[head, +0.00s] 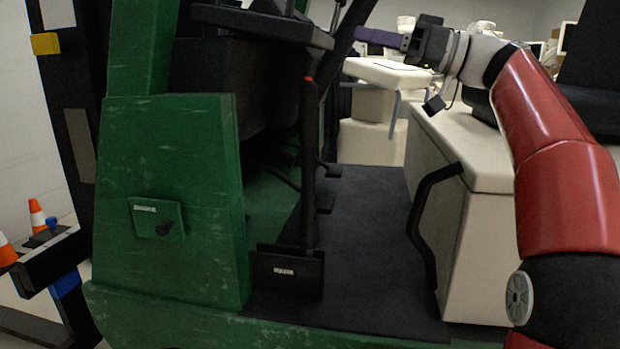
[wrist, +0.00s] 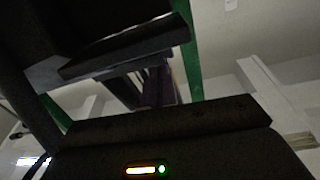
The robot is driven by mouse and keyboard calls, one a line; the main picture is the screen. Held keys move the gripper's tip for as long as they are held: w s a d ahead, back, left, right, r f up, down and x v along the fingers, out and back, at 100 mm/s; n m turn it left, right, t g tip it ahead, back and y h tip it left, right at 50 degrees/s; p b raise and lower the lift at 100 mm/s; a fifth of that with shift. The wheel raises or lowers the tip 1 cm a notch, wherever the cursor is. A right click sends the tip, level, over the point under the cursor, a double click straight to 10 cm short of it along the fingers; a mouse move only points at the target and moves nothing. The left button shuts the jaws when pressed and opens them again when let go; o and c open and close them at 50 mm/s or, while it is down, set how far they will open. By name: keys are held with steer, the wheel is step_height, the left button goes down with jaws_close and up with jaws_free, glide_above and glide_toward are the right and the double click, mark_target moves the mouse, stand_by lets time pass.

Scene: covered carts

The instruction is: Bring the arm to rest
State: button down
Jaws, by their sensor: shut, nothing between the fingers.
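My gripper (head: 368,36) shows in the head view at the upper middle right, at the end of my raised red and white arm. Its purple-grey fingers point left, close in the picture to a dark slanted post of the green cart. I cannot tell whether they touch it. The fingers look shut and empty. In the wrist view the dark gripper body fills the bottom, with a small lit strip and a green light. The finger area there is dim and partly hidden.
The green cart (head: 170,200) has an upright black lever (head: 309,170) and a dark floor (head: 365,240). A cream box (head: 480,150) with a black handle (head: 420,220) stands right. Orange cones (head: 37,216) are at far left. Pale equipment (head: 372,140) stands behind.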

steer(key=s+a+f+m+t+h, duration=0.1)
steer(key=s+a+f+m+h, duration=0.15)
steer(key=f, duration=0.35)
steer(key=s+a+f+m+h, duration=0.1)
steer(key=f+m+h, duration=0.3)
steer(key=f, duration=0.2)
steer(key=s+a+f+m+t+h, duration=0.1)
steer(key=s+a+f+m+h, duration=0.15)
steer(key=f, duration=0.25)
steer(key=s+d+f+m+h, duration=0.1)
steer(key=s+d+f+h, duration=0.2)
steer(key=s+f, duration=0.3)
steer(key=s+d+f+m+h, duration=0.2)
steer(key=s+d+f+h, duration=0.2)
steer(key=f, duration=0.9)
steer(key=s+d+f+m+g+h, duration=0.1)
steer(key=s+d+f+m+h, duration=0.1)
steer(key=s+f, duration=0.7)
steer(key=s+d+h, duration=0.1)
steer(key=d, duration=0.1)
steer(key=shift+d+f+h+p, duration=0.3)
